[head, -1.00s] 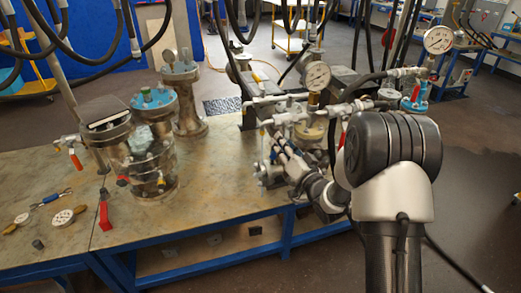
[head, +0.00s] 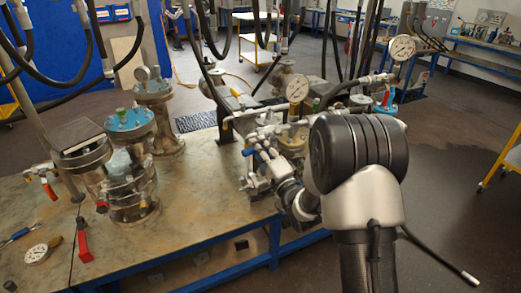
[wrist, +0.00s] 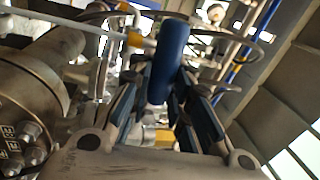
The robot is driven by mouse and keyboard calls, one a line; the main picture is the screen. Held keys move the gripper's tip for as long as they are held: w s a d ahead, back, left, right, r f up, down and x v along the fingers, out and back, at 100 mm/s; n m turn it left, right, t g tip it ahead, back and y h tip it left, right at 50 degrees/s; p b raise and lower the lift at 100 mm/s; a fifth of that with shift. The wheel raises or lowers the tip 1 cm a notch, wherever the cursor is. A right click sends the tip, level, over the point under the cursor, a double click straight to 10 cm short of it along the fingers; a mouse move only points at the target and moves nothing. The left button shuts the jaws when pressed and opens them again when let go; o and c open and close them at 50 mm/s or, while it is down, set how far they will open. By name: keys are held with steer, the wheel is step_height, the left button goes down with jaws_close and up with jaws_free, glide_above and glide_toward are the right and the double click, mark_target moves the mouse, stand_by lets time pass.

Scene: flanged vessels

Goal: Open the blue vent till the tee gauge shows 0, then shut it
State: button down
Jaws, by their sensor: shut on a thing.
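A blue vent handle (wrist: 170,55) stands upright in the middle of the wrist view. My gripper (wrist: 160,92) has its two dark, blue-padded fingers on either side of the handle's lower end and is shut on it. In the head view my gripper (head: 262,158) reaches left into the pipework on the bench, and the handle is hard to pick out there. Two round white dial gauges stand above the pipework: one in the middle (head: 298,89), one at the right (head: 402,47). I cannot tell which is the tee gauge, and their needles are too small to read.
A glass-walled flanged vessel (head: 132,180) and a steel vessel with a blue flange (head: 133,122) stand left on the bench (head: 190,215). A loose gauge (head: 37,253) and a red-handled part (head: 83,240) lie at the front left. Black hoses hang overhead. Bench space before my arm is clear.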

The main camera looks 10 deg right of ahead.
steer(key=shift+r+m, duration=0.2)
steer(key=shift+m, duration=0.4)
steer(key=c, duration=1.5)
jaws_free()
steer(key=shift+r, duration=0.1)
steer(key=shift+o, duration=0.2)
steer(key=shift+s, duration=0.1)
steer(key=v, duration=1.2)
steer(key=shift+a+r, duration=0.1)
